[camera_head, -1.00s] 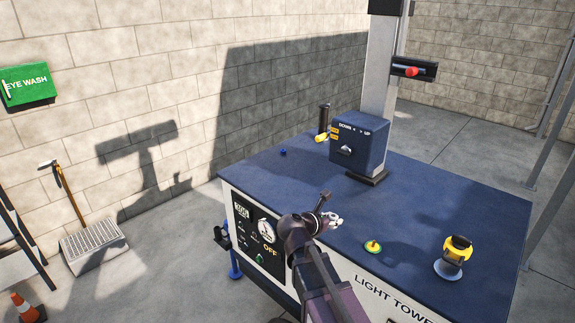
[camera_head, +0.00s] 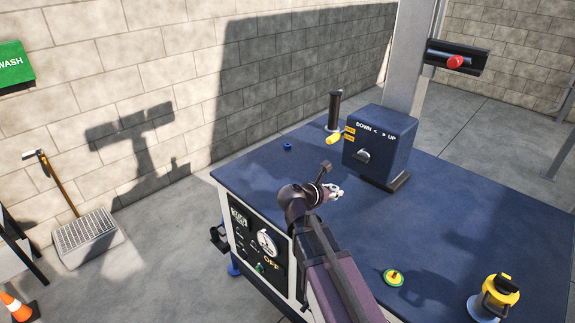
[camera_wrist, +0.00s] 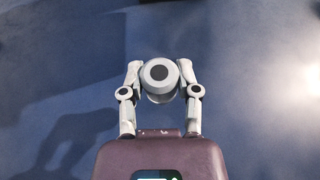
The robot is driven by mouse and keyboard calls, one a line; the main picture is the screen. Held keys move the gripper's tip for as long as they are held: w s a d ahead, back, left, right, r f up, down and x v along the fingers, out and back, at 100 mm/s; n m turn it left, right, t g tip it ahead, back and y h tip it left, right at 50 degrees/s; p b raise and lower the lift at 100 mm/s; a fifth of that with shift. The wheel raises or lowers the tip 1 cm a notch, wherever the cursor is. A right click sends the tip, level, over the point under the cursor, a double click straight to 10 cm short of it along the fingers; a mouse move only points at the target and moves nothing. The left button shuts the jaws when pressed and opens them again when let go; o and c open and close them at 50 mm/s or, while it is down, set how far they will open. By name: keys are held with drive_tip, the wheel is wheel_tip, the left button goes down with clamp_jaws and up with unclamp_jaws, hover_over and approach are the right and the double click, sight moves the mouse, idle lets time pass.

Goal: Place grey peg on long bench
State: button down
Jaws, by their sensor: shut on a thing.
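My gripper (camera_head: 334,191) is over the blue top of the light tower unit (camera_head: 450,225) in the head view. In the wrist view my gripper (camera_wrist: 160,68) is shut on a round grey peg (camera_wrist: 159,92) with a black dot on its end, one finger on each side. The peg appears clear of the blue surface, though the height is hard to judge. I cannot identify a long bench with certainty; a dark-legged piece of furniture (camera_head: 20,240) is cut off at the left edge.
A blue control box (camera_head: 378,150) and mast (camera_head: 408,60) stand behind my gripper. A cone (camera_head: 17,305) and grated box (camera_head: 87,235) are on the left floor.

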drive_tip(key=shift+w+d, duration=0.2)
drive_tip(key=shift+w, duration=0.3)
drive_tip(key=shift+a, duration=0.1)
drive_tip(key=w+a+n+t+y, duration=0.1)
drive_tip(key=a, duration=0.3)
drive_tip(key=w+a+n+t+y, duration=0.1)
drive_tip(key=w+a, duration=0.1)
drive_tip(key=a, duration=0.2)
drive_tip(key=w+a+n+y, duration=0.1)
drive_tip(key=a, duration=0.3)
drive_tip(key=shift+w+r+n+t+y, duration=0.2)
drive_tip(key=shift+n+t+y, duration=0.1)
drive_tip(key=shift+n+t, duration=0.1)
drive_tip(key=b, duration=0.1)
hover_over(285, 172)
drive_tip(key=shift+a+f, duration=0.1)
drive_tip(key=shift+f, duration=0.6)
